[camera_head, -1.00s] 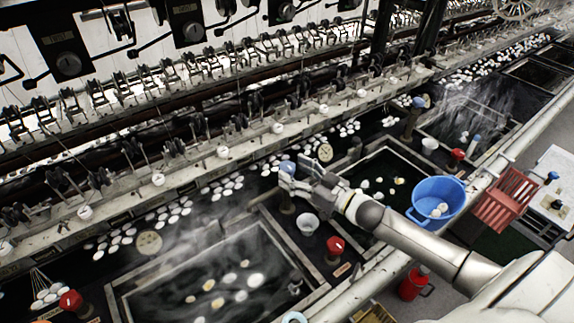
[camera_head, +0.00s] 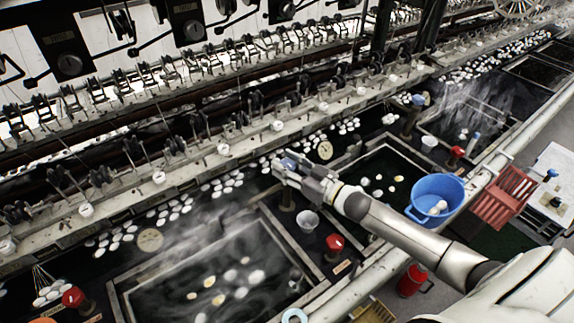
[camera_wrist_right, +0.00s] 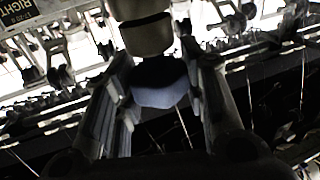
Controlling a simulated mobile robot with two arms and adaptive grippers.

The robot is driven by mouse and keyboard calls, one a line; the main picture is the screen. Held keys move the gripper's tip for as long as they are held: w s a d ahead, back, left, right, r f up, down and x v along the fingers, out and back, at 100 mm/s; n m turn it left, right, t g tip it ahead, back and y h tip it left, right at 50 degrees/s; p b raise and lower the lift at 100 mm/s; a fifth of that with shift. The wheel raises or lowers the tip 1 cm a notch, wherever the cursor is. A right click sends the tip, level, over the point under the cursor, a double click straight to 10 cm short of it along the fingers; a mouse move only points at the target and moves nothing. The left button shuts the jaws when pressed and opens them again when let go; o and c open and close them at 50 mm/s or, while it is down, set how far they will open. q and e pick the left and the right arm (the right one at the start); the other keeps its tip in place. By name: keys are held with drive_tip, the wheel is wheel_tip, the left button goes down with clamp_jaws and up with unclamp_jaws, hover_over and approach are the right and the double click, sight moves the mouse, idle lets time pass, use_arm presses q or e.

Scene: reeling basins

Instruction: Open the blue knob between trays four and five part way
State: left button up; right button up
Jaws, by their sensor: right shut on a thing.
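The blue knob (camera_head: 289,163) tops a dark post between two basins, beside a small white bowl. In the head view my right gripper (camera_head: 284,171) reaches it from the right, and its fingers partly hide the knob. In the right wrist view the blue knob (camera_wrist_right: 160,82) lies between the two fingers of my right gripper (camera_wrist_right: 163,95), which is shut on it. How far the knob is turned I cannot tell. My left gripper is not in view.
A red knob (camera_head: 335,242) and a white bowl (camera_head: 308,221) are close by my right arm. A blue basin (camera_head: 438,190) and a red crate (camera_head: 503,195) stand to the right. Another blue knob (camera_head: 418,101) is farther back. A machine rail runs behind the basins.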

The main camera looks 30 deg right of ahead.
drive_tip(key=shift+d+f+n+g+y+b, duration=0.15)
drive_tip(key=shift+n+g+y+b, duration=0.45)
drive_tip(key=shift+n+y+b, duration=0.35)
drive_tip(key=n+g+y+b, duration=0.4)
drive_tip(key=y+b, duration=0.1)
drive_tip(key=shift+w+g+y+b, duration=0.1)
drive_tip(key=shift+g+y+b, duration=0.15)
drive_tip(key=shift+g+b, duration=0.1)
drive_tip(key=shift+r+n+g+y+b, duration=0.2)
drive_tip(key=shift+n+g+y+b, duration=0.6)
drive_tip(key=shift+n+g+b, duration=0.35)
drive_tip(key=o, duration=1)
